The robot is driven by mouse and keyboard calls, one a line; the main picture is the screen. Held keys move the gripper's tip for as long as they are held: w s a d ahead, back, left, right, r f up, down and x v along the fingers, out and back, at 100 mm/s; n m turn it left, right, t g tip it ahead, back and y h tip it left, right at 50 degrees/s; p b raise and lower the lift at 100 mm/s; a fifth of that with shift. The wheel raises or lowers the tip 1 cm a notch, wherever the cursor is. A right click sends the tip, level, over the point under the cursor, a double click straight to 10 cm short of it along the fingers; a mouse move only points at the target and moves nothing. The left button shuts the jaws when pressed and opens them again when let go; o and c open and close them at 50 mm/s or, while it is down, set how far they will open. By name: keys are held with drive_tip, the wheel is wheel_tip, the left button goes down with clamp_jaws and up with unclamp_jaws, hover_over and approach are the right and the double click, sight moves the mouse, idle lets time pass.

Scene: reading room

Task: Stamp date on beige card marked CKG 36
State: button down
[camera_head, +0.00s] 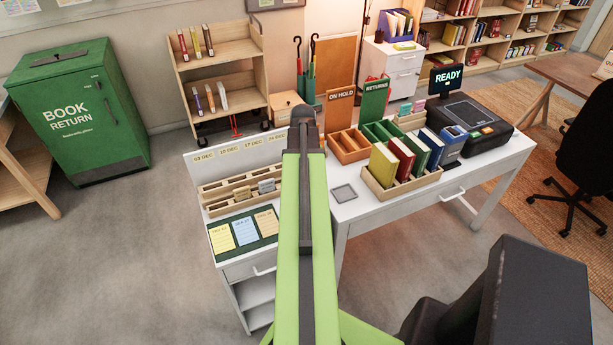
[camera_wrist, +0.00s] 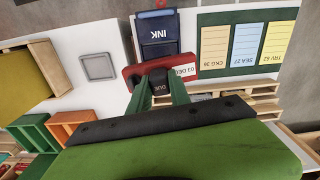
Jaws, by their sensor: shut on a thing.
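My gripper (camera_wrist: 160,88) is shut on the red date stamp (camera_wrist: 135,71), whose white label reads 03 DEC. A dark part marked DUE shows between the fingers. The blue ink pad (camera_wrist: 158,48), marked INK, lies just beyond the stamp in the wrist view; I cannot tell if they touch. The beige card CKG 36 (camera_wrist: 213,50) lies on a dark green mat (camera_wrist: 241,19), right of the ink pad. In the head view the beige card (camera_head: 266,222) is the rightmost of three cards. There my arm hides the gripper, stamp and ink pad.
The blue card SEA 27 (camera_wrist: 246,45) and yellow card TRV 62 (camera_wrist: 276,45) lie beside the beige one. A wooden rack (camera_head: 224,194) with other stamps stands behind the mat. A grey square tray (camera_head: 343,193) and a book crate (camera_head: 391,192) are to the right.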

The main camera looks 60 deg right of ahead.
drive_tip(key=shift+s+r, duration=0.1)
drive_tip(key=shift+r, duration=0.05)
drive_tip(key=shift+d, duration=0.1)
drive_tip(key=shift+w+f+b, duration=0.2)
drive_tip(key=shift+f+b, duration=0.3)
drive_tip(key=shift+f, duration=0.1)
drive_tip(key=shift+w+f+b, duration=0.15)
drive_tip(key=shift+f+b, duration=0.3)
drive_tip(key=shift+f, duration=0.1)
drive_tip(key=shift+s+r, duration=0.1)
drive_tip(key=shift+r, duration=0.05)
wheel_tip(320, 180, down, 6)
drive_tip(key=b, duration=0.5)
drive_tip(key=shift+b, duration=0.4)
drive_tip(key=shift+a+f+b, duration=0.2)
drive_tip(key=shift+f+b, duration=0.3)
idle(0.4)
